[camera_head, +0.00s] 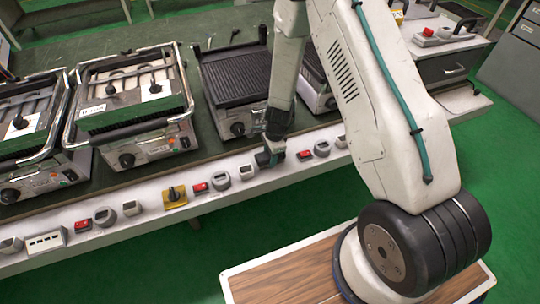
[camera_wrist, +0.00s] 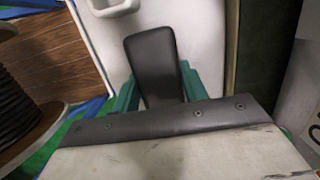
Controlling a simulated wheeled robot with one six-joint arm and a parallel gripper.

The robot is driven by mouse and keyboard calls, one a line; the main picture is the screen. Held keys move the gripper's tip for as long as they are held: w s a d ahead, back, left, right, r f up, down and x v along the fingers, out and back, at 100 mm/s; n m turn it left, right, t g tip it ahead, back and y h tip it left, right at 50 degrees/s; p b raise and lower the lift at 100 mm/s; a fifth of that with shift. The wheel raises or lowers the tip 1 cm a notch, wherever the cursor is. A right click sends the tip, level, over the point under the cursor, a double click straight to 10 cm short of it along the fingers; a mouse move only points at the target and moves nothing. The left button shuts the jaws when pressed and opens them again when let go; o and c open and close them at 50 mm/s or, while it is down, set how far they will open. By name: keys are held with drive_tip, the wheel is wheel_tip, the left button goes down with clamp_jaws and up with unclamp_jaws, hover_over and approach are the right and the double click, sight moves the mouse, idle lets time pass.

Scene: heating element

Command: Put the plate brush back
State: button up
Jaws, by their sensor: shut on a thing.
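My gripper (camera_head: 270,155) points down at the white front rail of the bench. In the wrist view, teal gripper parts (camera_wrist: 192,85) flank a dark rounded block (camera_wrist: 152,60), close against the white surface. I cannot identify a plate brush for certain.
Several grills stand on the bench, one with a dark ribbed plate (camera_head: 235,75). The rail (camera_head: 150,222) carries red switches (camera_head: 201,188), grey dials and a yellow-backed knob (camera_head: 175,195) left of my gripper. A red button box (camera_head: 437,35) stands at the right.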

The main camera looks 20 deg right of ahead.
drive_tip(key=o, duration=1.1)
drive_tip(key=s+r+n, duration=0.3)
drive_tip(key=r, duration=0.8)
drive_tip(key=s+r+n, duration=0.3)
drive_tip(key=r, duration=0.9)
drive_tip(key=s+r+n, duration=0.2)
drive_tip(key=s+r, duration=0.1)
drive_tip(key=r, duration=0.8)
drive_tip(key=s+d+r+n, duration=0.1)
drive_tip(key=s+r+n, duration=0.2)
drive_tip(key=s, duration=0.4)
drive_tip(key=s+d+r+n+h, duration=0.1)
drive_tip(key=s+r+n, duration=0.2)
drive_tip(key=s+r, duration=0.2)
drive_tip(key=s+d+r+n+t, duration=0.1)
drive_tip(key=s+r+n, duration=0.3)
drive_tip(key=s, duration=0.5)
drive_tip(key=shift+s+d+h, duration=0.1)
drive_tip(key=shift+h, duration=0.3)
